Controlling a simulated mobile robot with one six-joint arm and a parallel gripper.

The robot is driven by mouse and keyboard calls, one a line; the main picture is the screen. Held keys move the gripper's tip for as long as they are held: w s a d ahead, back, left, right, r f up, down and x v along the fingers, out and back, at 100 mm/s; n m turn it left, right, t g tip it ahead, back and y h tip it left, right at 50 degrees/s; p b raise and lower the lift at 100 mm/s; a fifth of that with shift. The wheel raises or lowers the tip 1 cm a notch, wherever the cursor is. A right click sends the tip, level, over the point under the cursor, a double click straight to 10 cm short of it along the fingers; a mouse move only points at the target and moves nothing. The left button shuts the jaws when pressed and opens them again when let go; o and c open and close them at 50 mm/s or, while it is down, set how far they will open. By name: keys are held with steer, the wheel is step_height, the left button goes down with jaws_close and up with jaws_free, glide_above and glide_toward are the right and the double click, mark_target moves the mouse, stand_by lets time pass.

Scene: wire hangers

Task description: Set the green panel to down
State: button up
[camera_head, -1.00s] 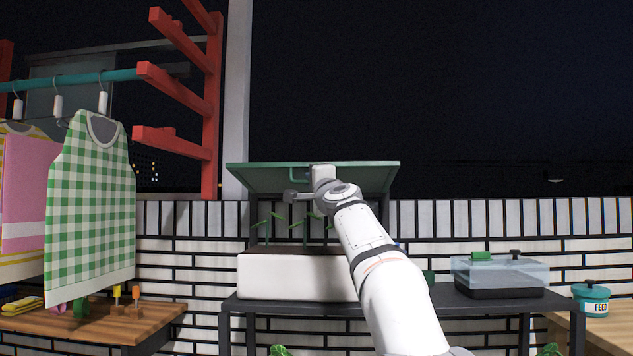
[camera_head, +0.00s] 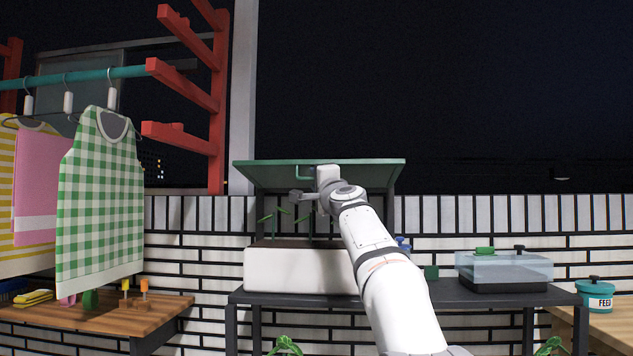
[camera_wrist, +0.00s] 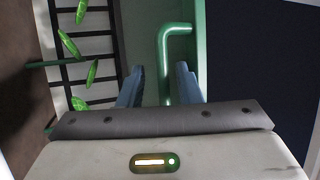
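The green panel (camera_head: 370,176) is raised like a lid above the white planter box (camera_head: 298,272) and slopes in the head view. It has a green bar handle (camera_head: 303,178) on its underside. My gripper (camera_head: 298,198) is just below the panel, close to the handle. In the wrist view, the two blue-grey fingers of my gripper (camera_wrist: 158,88) stand apart.
Green plants (camera_head: 268,216) grow under the panel. A clear box (camera_head: 505,268) stands right on the dark table (camera_head: 450,295), with a teal feed tin (camera_head: 595,296) beyond. Hanging clothes, including a green checked top (camera_head: 100,205), and red rack bars (camera_head: 182,140) are on the left.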

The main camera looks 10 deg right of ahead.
steer(key=shift+s+r, duration=0.1)
steer(key=shift+s, duration=0.1)
steer(key=a+v, duration=0.1)
steer(key=v, duration=0.6)
steer(key=shift+s+d+f, duration=0.15)
steer(key=shift+d+f, duration=0.1)
steer(key=shift+d, duration=0.3)
steer(key=shift+c, duration=0.2)
